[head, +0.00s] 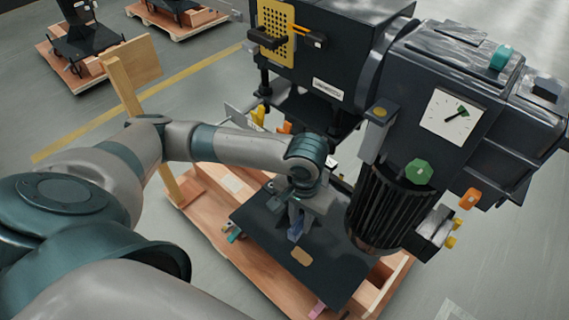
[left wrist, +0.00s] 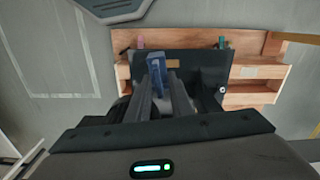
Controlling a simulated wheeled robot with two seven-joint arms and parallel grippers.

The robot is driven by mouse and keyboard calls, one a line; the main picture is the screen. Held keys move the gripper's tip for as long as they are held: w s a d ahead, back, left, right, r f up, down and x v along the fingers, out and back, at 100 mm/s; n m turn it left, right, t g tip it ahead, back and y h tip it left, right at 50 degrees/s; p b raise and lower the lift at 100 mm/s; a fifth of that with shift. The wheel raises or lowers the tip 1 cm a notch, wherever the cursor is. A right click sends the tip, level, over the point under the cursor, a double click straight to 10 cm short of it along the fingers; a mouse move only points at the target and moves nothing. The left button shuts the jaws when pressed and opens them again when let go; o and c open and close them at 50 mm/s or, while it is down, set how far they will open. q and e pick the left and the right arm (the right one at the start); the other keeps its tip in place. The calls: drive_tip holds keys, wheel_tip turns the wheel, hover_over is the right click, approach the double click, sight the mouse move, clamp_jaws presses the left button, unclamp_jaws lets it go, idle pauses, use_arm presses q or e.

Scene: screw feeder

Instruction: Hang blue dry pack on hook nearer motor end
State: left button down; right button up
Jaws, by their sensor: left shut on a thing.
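My left gripper (head: 297,220) is shut on the blue dry pack (head: 295,232), which hangs below the fingers over a dark base plate (head: 262,228). In the left wrist view the blue dry pack (left wrist: 156,66) shows between and beyond the two fingers (left wrist: 163,98). The black finned motor (head: 385,208) stands to the right of the gripper, apart from it. Small yellow parts (head: 452,228) stick out beside a grey block right of the motor. Other yellow parts (head: 258,115) show beyond my forearm. I cannot tell which parts are the hooks. My right gripper is not in view.
The dark machine body (head: 345,60) with a white dial (head: 452,118) fills the upper right. A wooden pallet (head: 230,240) lies beneath. A wooden post with a board (head: 130,65) stands left of my forearm. Grey floor is clear at the lower right.

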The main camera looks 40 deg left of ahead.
use_arm(q)
drive_tip(key=shift+a, duration=0.1)
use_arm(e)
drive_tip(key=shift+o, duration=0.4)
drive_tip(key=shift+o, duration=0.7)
use_arm(q)
drive_tip(key=shift+a+r+n+p, duration=0.1)
drive_tip(key=shift+r+n+p, duration=0.3)
drive_tip(key=shift+p, duration=0.2)
drive_tip(key=a+r+n+p, duration=0.3)
drive_tip(key=a+n+p, duration=0.2)
drive_tip(key=n+p, duration=0.5)
drive_tip(key=s+n, duration=0.1)
drive_tip(key=n, duration=0.1)
drive_tip(key=shift+a+n, duration=0.25)
drive_tip(key=shift+n, duration=0.05)
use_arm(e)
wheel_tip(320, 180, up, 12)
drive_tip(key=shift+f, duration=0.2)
use_arm(q)
drive_tip(key=shift+w, duration=0.1)
drive_tip(key=shift+w, duration=0.1)
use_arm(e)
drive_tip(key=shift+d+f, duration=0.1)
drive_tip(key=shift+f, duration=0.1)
